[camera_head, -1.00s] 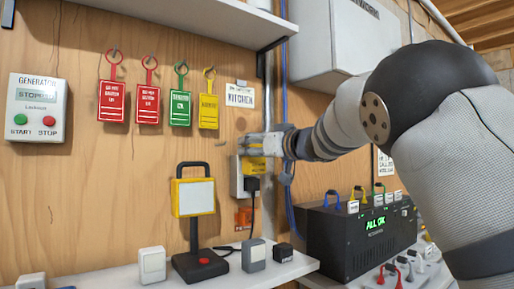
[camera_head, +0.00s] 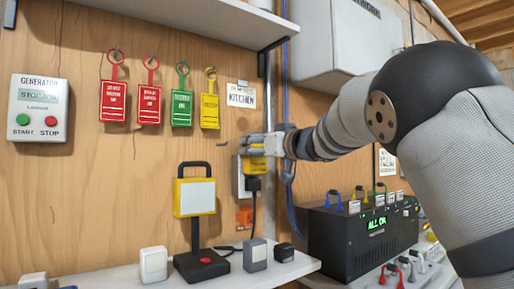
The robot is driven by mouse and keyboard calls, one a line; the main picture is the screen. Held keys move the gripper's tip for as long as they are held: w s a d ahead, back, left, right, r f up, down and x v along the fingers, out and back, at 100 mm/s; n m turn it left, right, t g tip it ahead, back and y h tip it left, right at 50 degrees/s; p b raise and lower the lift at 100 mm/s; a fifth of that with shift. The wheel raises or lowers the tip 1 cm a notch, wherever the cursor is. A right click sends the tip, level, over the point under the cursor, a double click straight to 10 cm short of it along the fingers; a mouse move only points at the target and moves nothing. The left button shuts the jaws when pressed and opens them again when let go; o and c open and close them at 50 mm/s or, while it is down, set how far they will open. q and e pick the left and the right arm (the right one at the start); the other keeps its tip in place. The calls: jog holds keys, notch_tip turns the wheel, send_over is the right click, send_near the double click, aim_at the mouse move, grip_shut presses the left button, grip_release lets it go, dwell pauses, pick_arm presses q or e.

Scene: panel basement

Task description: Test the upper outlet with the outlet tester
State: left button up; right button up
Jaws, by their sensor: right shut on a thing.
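The outlet tester (camera_head: 257,163) is a yellow block at the upper outlet of a pale wall plate (camera_head: 238,178) below the KITCHEN sign. My right gripper (camera_head: 250,145) is shut on the tester, its fingers over the tester's top and side. The tester is at the plate's face; whether its prongs are fully in cannot be seen. The upper outlet is hidden behind the tester and fingers. A black plug (camera_head: 253,185) with a hanging cord sits in the lower outlet, just under the tester. My left gripper is not in view.
A yellow-framed lamp (camera_head: 195,197) stands on the shelf (camera_head: 110,279) with small boxes beside it. Red, green and yellow tags (camera_head: 181,107) hang on the wall. A black box (camera_head: 335,243) reading ALL OK stands at right. A blue conduit runs beside the outlet.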

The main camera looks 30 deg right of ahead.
jog(key=shift+w, duration=0.1)
jog(key=o, duration=1.3)
